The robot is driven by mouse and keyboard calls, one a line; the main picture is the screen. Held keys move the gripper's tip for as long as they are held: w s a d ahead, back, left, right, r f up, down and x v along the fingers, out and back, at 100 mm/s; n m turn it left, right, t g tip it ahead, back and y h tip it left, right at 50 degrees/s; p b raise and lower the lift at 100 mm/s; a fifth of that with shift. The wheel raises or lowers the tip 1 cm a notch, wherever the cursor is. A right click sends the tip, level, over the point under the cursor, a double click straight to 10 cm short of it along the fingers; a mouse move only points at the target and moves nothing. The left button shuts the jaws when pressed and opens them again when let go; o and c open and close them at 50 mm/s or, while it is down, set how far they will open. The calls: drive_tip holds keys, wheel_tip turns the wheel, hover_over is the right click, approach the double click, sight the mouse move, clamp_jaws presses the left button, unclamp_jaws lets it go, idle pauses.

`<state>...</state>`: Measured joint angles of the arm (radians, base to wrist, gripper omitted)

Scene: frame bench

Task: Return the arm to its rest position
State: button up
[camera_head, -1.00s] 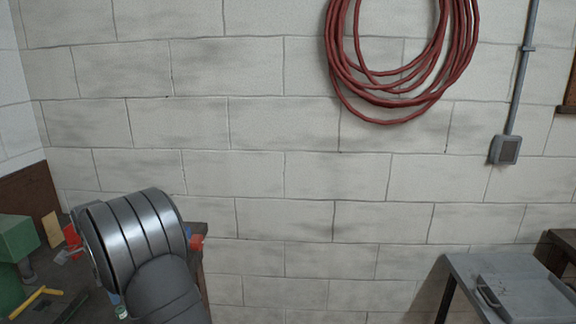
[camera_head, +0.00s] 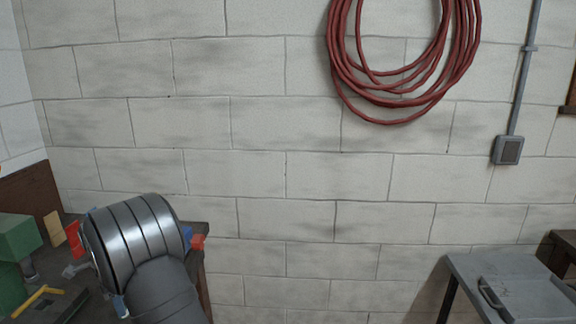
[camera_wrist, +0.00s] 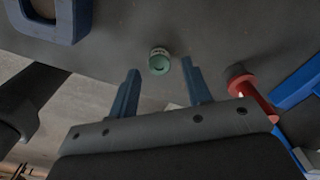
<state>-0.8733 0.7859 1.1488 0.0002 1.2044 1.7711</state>
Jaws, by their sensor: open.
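My gripper (camera_wrist: 158,92) shows in the wrist view with its two blue fingers apart and nothing between them. A small green round thing (camera_wrist: 159,62) lies on the dark bench top (camera_wrist: 115,48) just beyond the fingertips, apart from them. In the head view my grey arm stands at the lower left over the bench, and the gripper itself is hidden there.
In the head view a green block (camera_head: 18,238), a yellow tool (camera_head: 38,298) and a red piece (camera_head: 75,240) are on the bench left of my arm. A red-handled thing (camera_wrist: 250,92) is right of the fingers. A grey table (camera_head: 515,290) stands at right.

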wheel_tip(320, 180, up, 2)
drive_tip(key=shift+r, duration=0.15)
drive_tip(key=w+d+r, duration=0.4)
drive_tip(key=d+r, duration=0.3)
drive_tip(key=d, duration=0.4)
drive_tip(key=s+a+r, duration=0.3)
drive_tip(key=s, duration=0.8)
drive_tip(key=shift+n, duration=0.3)
drive_tip(key=s+a+f, duration=0.1)
drive_tip(key=a+f, duration=0.1)
drive_tip(key=a, duration=0.1)
drive_tip(key=s+a+f, duration=0.2)
drive_tip(key=a+f, duration=0.1)
drive_tip(key=s+a+f, duration=0.2)
drive_tip(key=a, duration=0.1)
drive_tip(key=shift+s+a+f, duration=0.2)
drive_tip(key=shift+s+a, duration=0.05)
drive_tip(key=shift+a, duration=0.15)
wheel_tip(320, 180, down, 3)
drive_tip(key=shift+a+r, duration=0.1)
drive_tip(key=shift+a, duration=0.05)
drive_tip(key=shift+f, duration=0.45)
